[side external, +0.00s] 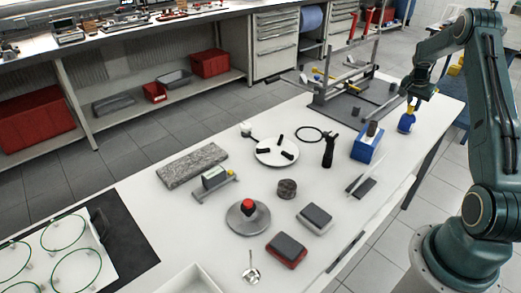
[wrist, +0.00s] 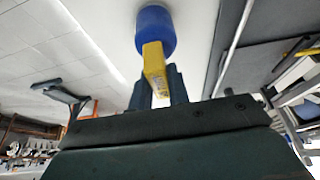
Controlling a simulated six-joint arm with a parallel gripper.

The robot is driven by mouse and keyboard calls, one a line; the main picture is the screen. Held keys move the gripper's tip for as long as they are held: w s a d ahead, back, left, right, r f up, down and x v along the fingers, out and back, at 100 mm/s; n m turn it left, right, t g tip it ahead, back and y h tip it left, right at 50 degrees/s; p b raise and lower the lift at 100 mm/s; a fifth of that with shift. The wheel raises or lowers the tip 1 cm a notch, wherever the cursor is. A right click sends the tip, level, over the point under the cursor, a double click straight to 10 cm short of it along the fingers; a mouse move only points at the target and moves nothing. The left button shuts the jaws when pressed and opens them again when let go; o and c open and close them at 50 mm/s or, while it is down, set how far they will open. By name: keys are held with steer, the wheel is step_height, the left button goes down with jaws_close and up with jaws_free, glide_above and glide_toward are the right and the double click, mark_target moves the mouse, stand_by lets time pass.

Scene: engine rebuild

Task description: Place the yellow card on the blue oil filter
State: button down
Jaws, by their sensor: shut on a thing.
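The blue oil filter (side external: 406,123) stands on the white table near its far right end. The yellow card (side external: 410,109) is at the top of the filter, just below my gripper (side external: 415,99). In the wrist view my gripper (wrist: 158,85) is shut on the yellow card (wrist: 154,62). The card's far end overlaps the edge of the blue oil filter (wrist: 155,30) in that view. I cannot tell whether the card touches the filter or is slightly above it.
A grey metal stand (side external: 345,108) is left of the filter. A blue box (side external: 367,146) with a dark item on top and a black spray bottle (side external: 329,150) are nearer the middle. The table's right edge is close to the filter.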

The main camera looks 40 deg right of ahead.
steer(key=shift+f, duration=0.45)
steer(key=shift+f, duration=0.1)
steer(key=c, duration=1.3)
jaws_free()
steer(key=shift+c, duration=0.2)
steer(key=v, duration=1.2)
steer(key=shift+a, duration=0.1)
